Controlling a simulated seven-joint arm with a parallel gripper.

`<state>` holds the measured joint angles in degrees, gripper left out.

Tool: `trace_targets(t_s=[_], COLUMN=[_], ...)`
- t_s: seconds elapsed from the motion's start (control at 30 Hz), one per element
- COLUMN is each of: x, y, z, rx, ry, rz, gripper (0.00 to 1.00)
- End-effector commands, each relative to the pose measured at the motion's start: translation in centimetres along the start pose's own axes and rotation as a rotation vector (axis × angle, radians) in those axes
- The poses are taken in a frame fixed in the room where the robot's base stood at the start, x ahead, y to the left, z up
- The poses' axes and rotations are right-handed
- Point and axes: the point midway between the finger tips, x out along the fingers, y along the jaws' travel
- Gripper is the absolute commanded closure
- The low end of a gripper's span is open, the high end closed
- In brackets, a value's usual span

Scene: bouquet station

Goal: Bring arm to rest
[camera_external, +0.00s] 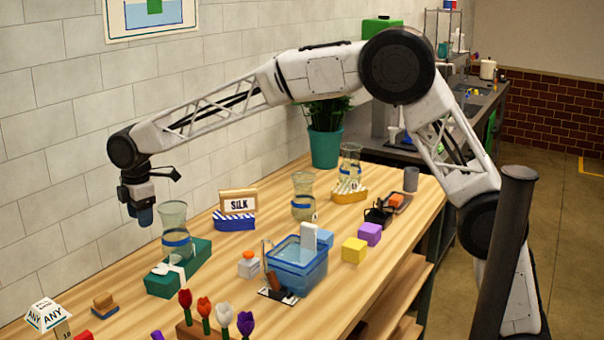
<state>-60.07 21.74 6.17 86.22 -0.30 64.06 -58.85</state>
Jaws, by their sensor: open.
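My arm reaches across from the right side of the bench to the left. The gap between gripper and vase in depth is hard to judge.
The wooden bench (352,292) holds a blue water tank (298,268), a SILK sign (238,204), more glass vases (303,196), a yellow cube (354,250), a purple cube (370,234), a potted plant (325,146) and several tulips (204,307) at the front. A tiled wall runs behind.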

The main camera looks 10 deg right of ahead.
Motion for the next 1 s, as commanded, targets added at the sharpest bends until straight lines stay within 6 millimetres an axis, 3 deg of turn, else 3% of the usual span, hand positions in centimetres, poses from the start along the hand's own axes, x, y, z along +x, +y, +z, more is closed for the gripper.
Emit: trace_targets(t_s=[0.03, 0.47, 0.77, 1.0], x=[-0.8, -5.5, -8.1, -9.6], y=[0.0, -2.1, -6.1, -10.5], z=[2.2, 18.2, 29.4, 37.4], rx=[0.036, 0.35, 0.591, 0.783], ry=[0.001, 0.012, 0.02, 0.027], rz=[0.005, 0.035, 0.057, 0.076], gripper=[0.5, 0.5, 0.5, 0.5])
